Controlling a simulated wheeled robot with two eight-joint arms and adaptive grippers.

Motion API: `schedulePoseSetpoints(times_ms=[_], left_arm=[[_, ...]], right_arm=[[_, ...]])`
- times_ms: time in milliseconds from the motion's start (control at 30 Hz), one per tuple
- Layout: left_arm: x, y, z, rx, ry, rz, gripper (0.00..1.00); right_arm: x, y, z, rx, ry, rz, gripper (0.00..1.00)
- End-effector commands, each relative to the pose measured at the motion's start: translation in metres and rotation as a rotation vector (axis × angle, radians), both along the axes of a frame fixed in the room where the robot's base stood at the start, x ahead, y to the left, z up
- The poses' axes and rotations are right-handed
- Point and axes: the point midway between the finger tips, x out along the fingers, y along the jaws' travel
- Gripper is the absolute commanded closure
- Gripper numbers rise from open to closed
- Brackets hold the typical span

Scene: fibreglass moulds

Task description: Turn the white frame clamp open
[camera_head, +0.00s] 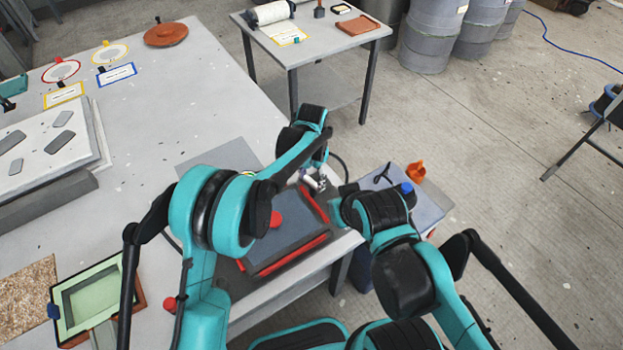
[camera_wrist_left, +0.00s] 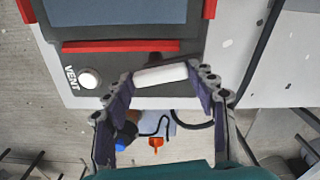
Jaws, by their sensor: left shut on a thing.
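The white frame clamp (camera_wrist_left: 160,74) shows in the left wrist view as a short white bar at the near edge of a dark frame with red bars. My left gripper (camera_wrist_left: 162,79) is shut on this bar, with one finger at each end. In the head view my left gripper (camera_head: 319,183) is small and partly hidden at the frame's right corner. The dark frame (camera_head: 290,236) has red bars along its edges. My right arm reaches in from the right, but its gripper cannot be made out.
A round white knob (camera_wrist_left: 88,78) marked VENT sits left of the clamp. A side stand (camera_head: 430,208) holds an orange item (camera_head: 415,172) and a blue-topped item. A green tray (camera_head: 66,322) and a white board (camera_head: 85,130) lie left.

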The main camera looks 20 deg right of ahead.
Motion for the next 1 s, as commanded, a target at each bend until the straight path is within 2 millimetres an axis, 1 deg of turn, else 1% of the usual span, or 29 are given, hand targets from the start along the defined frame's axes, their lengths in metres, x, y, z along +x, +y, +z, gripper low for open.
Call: schedulePoseSetpoints(times_ms=[200,400,967,1000], left_arm=[[0.0003,-0.0009,-0.0004,0.0,0.0,-0.131,0.72],[0.0004,-0.0013,-0.0003,0.0,0.0,-0.202,0.72],[0.0004,-0.0016,-0.0001,0.0,0.0,-0.234,0.72],[0.0004,-0.0016,-0.0001,0.0,0.0,-0.234,0.41]], right_arm=[[0.0001,0.0,-0.0022,0.0,0.0,0.0,1.0],[0.0,0.0,-0.0029,0.0,0.0,0.0,1.0],[0.0,0.0,-0.0032,0.0,0.0,0.0,1.0],[0.0,0.0,-0.0032,0.0,0.0,0.0,1.0]])
